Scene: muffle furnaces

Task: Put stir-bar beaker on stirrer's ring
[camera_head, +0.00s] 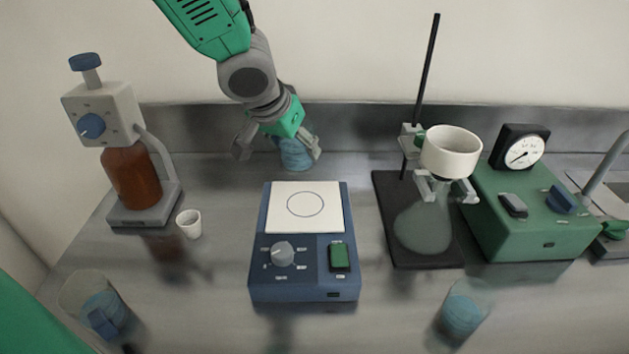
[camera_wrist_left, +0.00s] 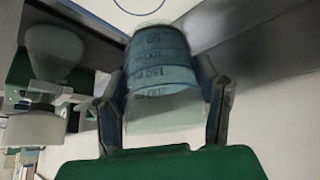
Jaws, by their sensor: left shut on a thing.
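The stirrer (camera_head: 260,285) is a blue box with a dial, a green switch and a white top plate (camera_head: 279,222). A thin ring (camera_head: 305,215) is drawn on that plate, and part of it shows at the top of the left wrist view. My left gripper (camera_head: 281,152) is behind the stirrer, near the back wall, shut on a clear beaker of blue liquid (camera_head: 296,153). In the left wrist view this beaker (camera_wrist_left: 158,72), with volume marks, sits between the fingers. I cannot see a stir bar in it. My right gripper is out of view.
Beakers of blue liquid stand front left (camera_head: 98,303) and front right (camera_head: 463,312). A brown bottle dispenser (camera_head: 132,178) and small white cup (camera_head: 189,223) stand left. A filter stand with flask (camera_head: 423,228) and green pump (camera_head: 530,220) stand right. The plate is clear.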

